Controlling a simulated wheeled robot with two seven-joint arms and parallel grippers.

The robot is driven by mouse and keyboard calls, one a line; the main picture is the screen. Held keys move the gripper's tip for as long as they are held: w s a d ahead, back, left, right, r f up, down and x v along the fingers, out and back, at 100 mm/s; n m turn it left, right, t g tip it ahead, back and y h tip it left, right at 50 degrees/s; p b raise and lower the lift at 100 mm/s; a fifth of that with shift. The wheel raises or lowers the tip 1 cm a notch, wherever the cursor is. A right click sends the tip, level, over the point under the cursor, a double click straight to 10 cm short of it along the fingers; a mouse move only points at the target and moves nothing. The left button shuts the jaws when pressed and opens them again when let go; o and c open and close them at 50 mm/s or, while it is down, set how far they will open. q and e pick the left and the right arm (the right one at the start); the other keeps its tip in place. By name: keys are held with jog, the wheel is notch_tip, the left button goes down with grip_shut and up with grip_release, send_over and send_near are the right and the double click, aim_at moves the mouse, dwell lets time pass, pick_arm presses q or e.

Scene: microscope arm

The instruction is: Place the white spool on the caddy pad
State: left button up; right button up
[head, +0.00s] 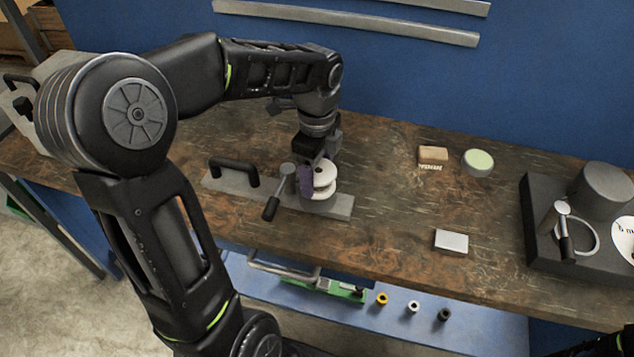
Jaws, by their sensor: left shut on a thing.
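The white spool (324,176) shows as two stacked white discs over the right end of the caddy (338,209), a long grey plate with a black handle and a lever. My left gripper (311,180) points down from above and is shut on the spool, with a purple finger pad on its left side. The round grey caddy pad (320,206) shows partly below the spool. The spool hides much of it, and I cannot tell whether the two touch. My right gripper is not in view.
The lever (275,201) stands just left of the spool. A wooden brush (432,157), a round green-topped tin (477,162) and a pale block (451,241) lie to the right. A dark device (546,232) stands at the far right. The table between is clear.

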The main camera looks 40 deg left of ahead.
aim_at(317, 169)
pick_arm(q)
jog(key=shift+f, duration=1.85)
jog(key=shift+f, duration=0.15)
jog(key=o, duration=1.4)
notch_tip(317, 169, up, 12)
jog(key=shift+r, duration=0.2)
